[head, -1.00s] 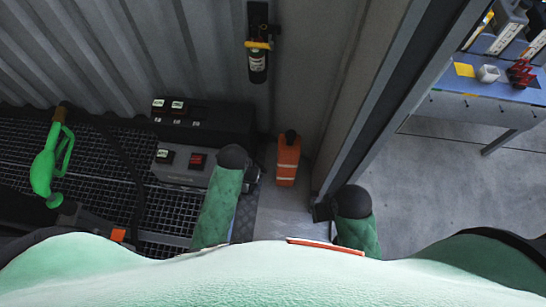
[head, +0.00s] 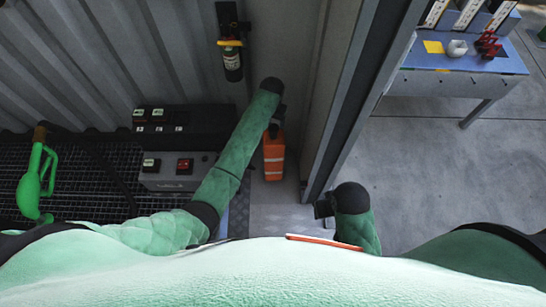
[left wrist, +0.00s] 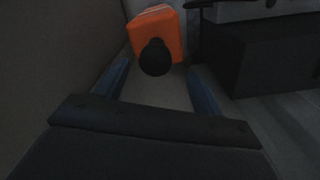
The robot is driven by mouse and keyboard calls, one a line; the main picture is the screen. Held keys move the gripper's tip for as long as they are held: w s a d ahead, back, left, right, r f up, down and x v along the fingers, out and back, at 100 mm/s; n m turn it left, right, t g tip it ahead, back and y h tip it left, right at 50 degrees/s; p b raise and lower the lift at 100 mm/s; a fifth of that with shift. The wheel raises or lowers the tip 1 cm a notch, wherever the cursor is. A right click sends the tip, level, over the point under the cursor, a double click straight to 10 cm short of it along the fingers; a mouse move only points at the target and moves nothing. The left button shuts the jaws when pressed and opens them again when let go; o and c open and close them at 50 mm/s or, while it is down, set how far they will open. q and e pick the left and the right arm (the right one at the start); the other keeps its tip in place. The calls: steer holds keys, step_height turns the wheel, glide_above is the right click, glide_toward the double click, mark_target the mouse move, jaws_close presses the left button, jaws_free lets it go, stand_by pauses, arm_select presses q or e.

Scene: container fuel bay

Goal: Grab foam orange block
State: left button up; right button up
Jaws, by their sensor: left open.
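Grey and black control boxes (head: 180,160) stand left of the block, close to my left arm. A green fuel nozzle (head: 37,180) is at far left. A blue table (head: 460,62) stands at upper right, with open floor below it.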

mark_target(274, 127)
arm_select(q)
step_height(274, 127, down, 2)
steer(key=shift+w, duration=0.1)
steer(key=shift+d+f, duration=0.1)
steer(key=shift+f, duration=0.25)
steer(key=f, duration=0.1)
steer(key=f+p, duration=0.1)
steer(key=f, duration=0.2)
steer(key=shift+d+f, duration=0.2)
steer(key=shift+d, duration=0.05)
steer(key=shift+s+f, duration=0.2)
steer(key=shift+f, duration=0.1)
arm_select(e)
step_height(274, 127, down, 6)
steer(key=shift+w+f, duration=0.15)
steer(key=shift+w, duration=0.15)
steer(key=shift+d, duration=0.1)
arm_select(q)
steer(key=c, duration=1.4)
jaws_close()
arm_select(e)
steer(key=shift+s, duration=0.1)
arm_select(q)
steer(key=shift+r, duration=0.1)
